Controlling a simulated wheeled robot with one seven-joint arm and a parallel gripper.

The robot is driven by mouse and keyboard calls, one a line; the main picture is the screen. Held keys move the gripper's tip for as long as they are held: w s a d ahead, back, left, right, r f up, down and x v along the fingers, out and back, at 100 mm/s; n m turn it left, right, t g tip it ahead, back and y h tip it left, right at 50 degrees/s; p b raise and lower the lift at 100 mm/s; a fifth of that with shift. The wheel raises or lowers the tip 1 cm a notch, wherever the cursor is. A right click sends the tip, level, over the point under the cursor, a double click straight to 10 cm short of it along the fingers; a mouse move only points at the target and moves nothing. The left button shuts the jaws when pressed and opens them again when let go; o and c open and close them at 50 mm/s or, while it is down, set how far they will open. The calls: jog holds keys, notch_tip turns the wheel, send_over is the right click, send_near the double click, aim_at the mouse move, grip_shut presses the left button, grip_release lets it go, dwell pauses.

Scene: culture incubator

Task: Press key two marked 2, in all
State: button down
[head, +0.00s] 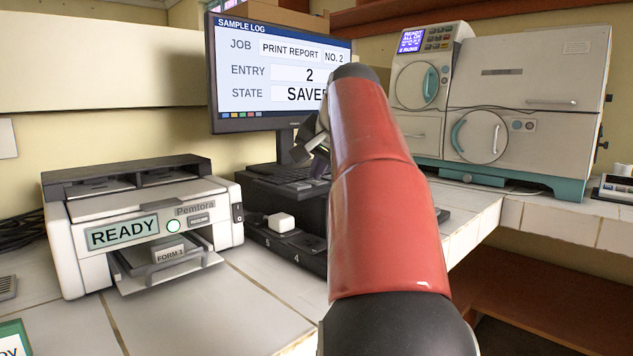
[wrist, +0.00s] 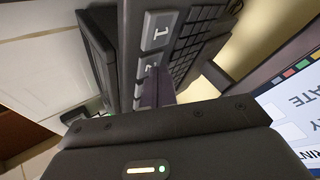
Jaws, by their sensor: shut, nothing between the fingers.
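In the wrist view, a key marked 1 (wrist: 159,30) sits on a dark key unit. The key beside it (wrist: 147,63) is largely behind my fingers, and its mark cannot be read clearly. My gripper (wrist: 156,76) is shut and empty, its fingertips at or just over that key; I cannot tell whether they touch it. In the head view my gripper (head: 313,140) is partly hidden by my red arm, above the dark keyboard unit (head: 290,178). The monitor (head: 281,67) reads "JOB PRINT REPORT NO. 2", "ENTRY 2" and "STATE SAVE", its end hidden by my arm.
A white printer (head: 150,222) showing READY, with a FORM 1 tray, stands at left. A white block (head: 280,222) sits on a dark numbered strip (head: 299,243). A white and teal incubator (head: 527,100) stands at the back right.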

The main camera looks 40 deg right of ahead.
aim_at(318, 183)
jog(key=shift+r+p, duration=0.7)
jog(key=shift+p, duration=0.15)
notch_tip(318, 183, up, 3)
jog(key=p, duration=0.2)
jog(key=shift+r+p, duration=0.1)
jog(key=shift+p, duration=0.2)
jog(key=shift+r+b, duration=0.3)
jog(key=shift+r, duration=0.6)
